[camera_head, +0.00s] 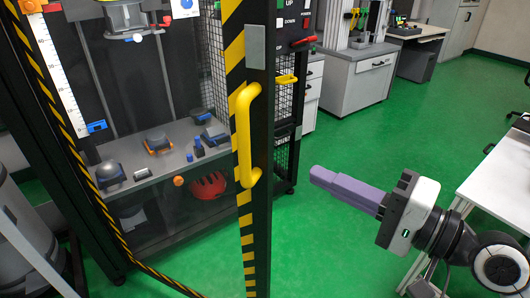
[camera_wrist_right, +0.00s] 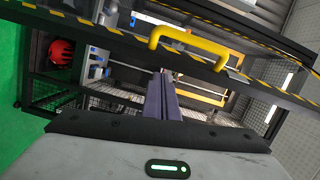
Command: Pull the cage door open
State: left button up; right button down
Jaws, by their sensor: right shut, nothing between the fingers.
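The cage door (camera_head: 257,205) is a black frame with yellow-black hazard stripes and a clear panel. It stands swung out at an angle from the cage front, with green floor visible through its lower part. Its yellow bar handle (camera_head: 245,135) is on the free edge; it also shows in the right wrist view (camera_wrist_right: 190,42). My right gripper (camera_head: 318,175) is to the right of the handle and apart from it. Its purple fingers are shut and empty, and show in the wrist view (camera_wrist_right: 164,85). My left gripper is not in view.
The cage's shelf (camera_head: 165,172) holds several dark parts, and a red helmet (camera_head: 208,186) sits below. A yellow latch (camera_head: 287,79) is on the cage post. A white table (camera_head: 500,185) stands at the right. Green floor is clear between.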

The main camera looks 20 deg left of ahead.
jog(key=g+y, duration=0.1)
jog(key=g, duration=0.1)
send_near(264, 143)
jog(key=s+r, duration=0.2)
jog(key=p+x, duration=0.1)
jog(key=x, duration=0.8)
jog(key=shift+s+p, duration=0.15)
jog(key=shift+p, duration=0.15)
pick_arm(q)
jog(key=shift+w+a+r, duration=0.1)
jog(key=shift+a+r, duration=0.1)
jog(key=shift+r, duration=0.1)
pick_arm(e)
jog(key=shift+a, duration=0.1)
